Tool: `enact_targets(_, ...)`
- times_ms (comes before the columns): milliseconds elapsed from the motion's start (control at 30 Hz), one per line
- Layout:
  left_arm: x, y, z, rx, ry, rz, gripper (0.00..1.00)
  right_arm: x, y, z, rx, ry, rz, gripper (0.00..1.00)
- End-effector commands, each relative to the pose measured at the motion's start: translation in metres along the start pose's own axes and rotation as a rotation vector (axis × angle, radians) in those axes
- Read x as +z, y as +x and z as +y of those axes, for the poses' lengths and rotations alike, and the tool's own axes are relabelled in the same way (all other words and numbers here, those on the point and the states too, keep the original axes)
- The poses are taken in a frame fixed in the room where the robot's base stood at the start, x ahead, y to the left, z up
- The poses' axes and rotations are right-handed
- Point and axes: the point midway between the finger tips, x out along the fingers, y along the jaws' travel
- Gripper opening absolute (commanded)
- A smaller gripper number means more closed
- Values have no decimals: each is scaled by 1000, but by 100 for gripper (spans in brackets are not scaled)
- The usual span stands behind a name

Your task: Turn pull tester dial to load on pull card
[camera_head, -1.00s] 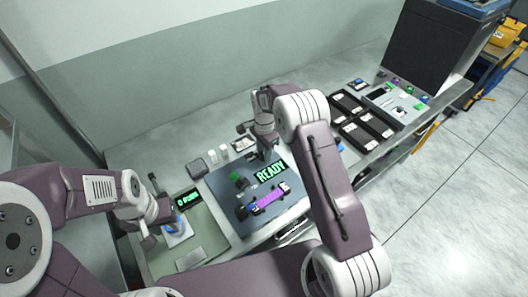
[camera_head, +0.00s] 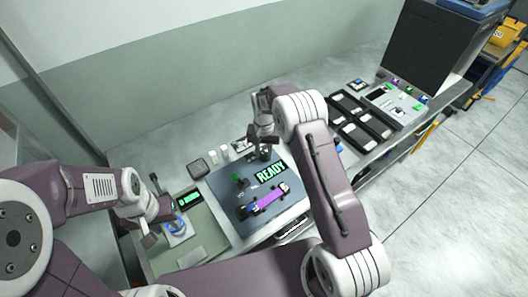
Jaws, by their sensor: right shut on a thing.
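The pull tester is a blue-grey plate (camera_head: 230,215) in the middle of the bench, with a green READY display (camera_head: 270,172). A purple webbing strap (camera_head: 268,200) lies across it between small clamps. A green-topped knob (camera_head: 237,177) stands left of the display. My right gripper (camera_head: 264,147) is at the plate's back edge, shut on a small dark dial (camera_head: 265,155) that it partly covers. A card with dark print (camera_head: 240,145) lies behind it; its print is too small to read. My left gripper (camera_head: 152,232) is beside a blue ring on a white base (camera_head: 178,229); its jaw opening is unclear.
A green digital readout (camera_head: 189,198) sits left of the plate. A grey box (camera_head: 197,168) and small white pots (camera_head: 219,156) stand behind it. Dark trays (camera_head: 367,128) and a button panel (camera_head: 397,105) are at the right. The back left bench is clear.

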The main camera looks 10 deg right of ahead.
Motion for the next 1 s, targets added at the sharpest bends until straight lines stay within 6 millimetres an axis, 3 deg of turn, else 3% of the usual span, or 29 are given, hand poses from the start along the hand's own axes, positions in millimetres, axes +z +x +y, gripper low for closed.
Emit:
enact_targets(500,0,-4,0,0,0,0,36,-3,-4,-1,-2,-461,10,0)
enact_targets(1000,-1,-5,0,0,0,0,36,-3,-4,-2,0,-700,12,0)
